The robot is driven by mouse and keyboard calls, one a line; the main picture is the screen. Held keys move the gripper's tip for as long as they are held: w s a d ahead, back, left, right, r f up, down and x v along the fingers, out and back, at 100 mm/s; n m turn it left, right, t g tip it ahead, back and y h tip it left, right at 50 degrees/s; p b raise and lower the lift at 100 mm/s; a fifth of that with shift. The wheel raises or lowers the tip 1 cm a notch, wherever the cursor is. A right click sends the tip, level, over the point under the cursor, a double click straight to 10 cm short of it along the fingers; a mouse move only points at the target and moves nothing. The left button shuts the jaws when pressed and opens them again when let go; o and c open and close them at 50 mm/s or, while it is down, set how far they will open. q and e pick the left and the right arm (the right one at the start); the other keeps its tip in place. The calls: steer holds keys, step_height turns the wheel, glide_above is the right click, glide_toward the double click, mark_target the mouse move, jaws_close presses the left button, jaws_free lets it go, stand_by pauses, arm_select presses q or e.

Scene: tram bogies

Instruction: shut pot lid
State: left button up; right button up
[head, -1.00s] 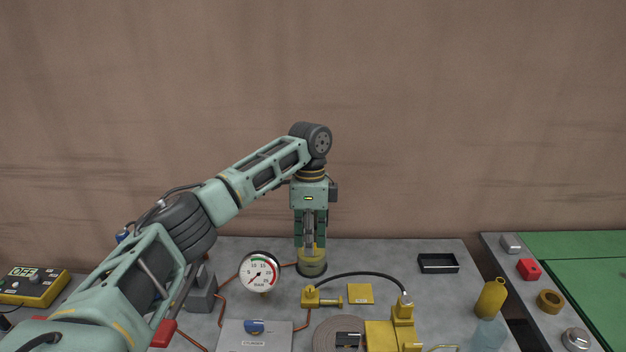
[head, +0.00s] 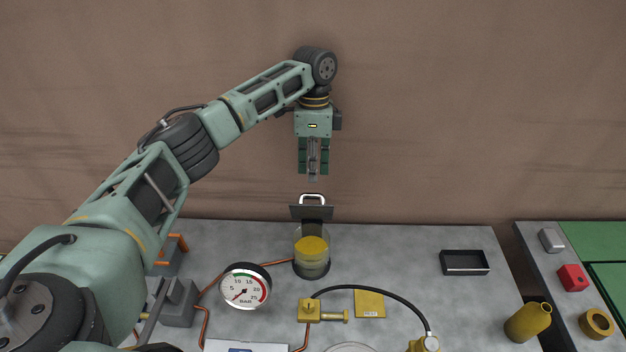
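The pot (head: 312,266) stands on the grey bench, a clear-walled cylinder with a dark base and yellow contents showing. Its lid (head: 298,212), a dark plate with a white handle (head: 312,197), stands raised at the back of the pot's rim, so the pot is open. My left gripper (head: 313,178) points straight down above the lid handle, apart from it. Its narrow grey fingers are close together with nothing between them. My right gripper is not in view.
A pressure gauge (head: 246,286) stands left of the pot. A yellow valve fitting (head: 310,310) with a black hose and a yellow plate (head: 369,303) lie in front. A black tray (head: 464,262) and a yellow bottle (head: 527,322) are to the right. A bare wall rises behind.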

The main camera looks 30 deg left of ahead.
mark_target(313, 194)
arm_select(q)
steer(key=f, duration=0.1)
steer(key=f+p, duration=0.1)
steer(key=f, duration=0.1)
steer(key=s+f, duration=0.1)
steer(key=f, duration=0.1)
steer(key=shift+d+p, duration=0.15)
steer(key=shift+p, duration=0.15)
steer(key=shift+f, duration=0.45)
steer(key=shift+d, duration=0.1)
steer(key=shift+s, duration=0.1)
steer(key=shift+c, duration=0.4)
jaws_close()
